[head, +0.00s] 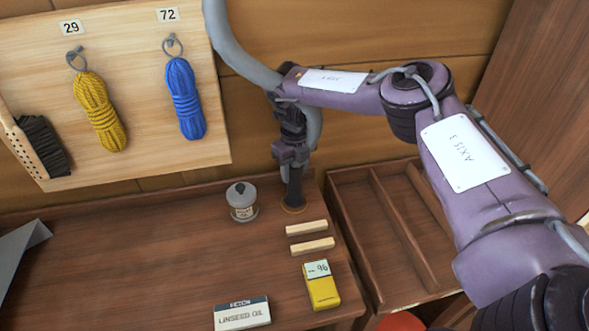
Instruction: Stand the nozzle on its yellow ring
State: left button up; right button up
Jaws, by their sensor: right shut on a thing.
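My right gripper (292,165) points down over the back right of the workbench (120,250). It is shut on the dark, upright nozzle (294,188). I cannot tell whether the foot touches the wood. A thick grey hose (232,50) curves from the top, passes behind my right arm and comes down beside the gripper. The gripper hides the nozzle's upper part. My left gripper is not in view.
A small lidded jar (241,201) stands left of the nozzle. Two wooden sticks (307,228) (313,246), a yellow device (321,287) and a linseed oil box (242,314) lie nearer. A divided tray (390,235) is to the right. Rope coils and a brush hang behind.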

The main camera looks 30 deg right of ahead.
jog(key=shift+f, duration=0.55)
jog(key=o, duration=1.4)
jog(key=shift+f, duration=0.1)
jog(key=shift+r, duration=0.6)
notch_tip(320, 180, up, 10)
jog(key=b, duration=0.2)
jog(key=shift+b, duration=0.3)
jog(key=shift+r, duration=0.6)
